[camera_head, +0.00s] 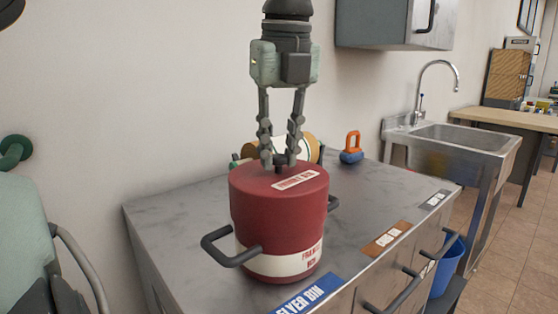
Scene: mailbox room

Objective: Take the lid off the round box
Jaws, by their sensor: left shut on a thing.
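The round box (262,234) is a dark red cylinder with a white label band and black side handles. It stands upright on the grey metal counter. Its red lid (255,180) lies on top with a white label, and looks seated on the box. My left gripper (279,163) points straight down over the lid and is shut on the dark knob (280,161) at the lid's middle. The fingertips partly hide the knob. My right gripper is not in view.
The counter (180,213) has bare room left of the box. Behind the box is a partly hidden round tan and white object (312,148). A blue item with an orange handle (351,149) stands at the back right. A sink (456,138) is farther right, and a cabinet (385,25) hangs above.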

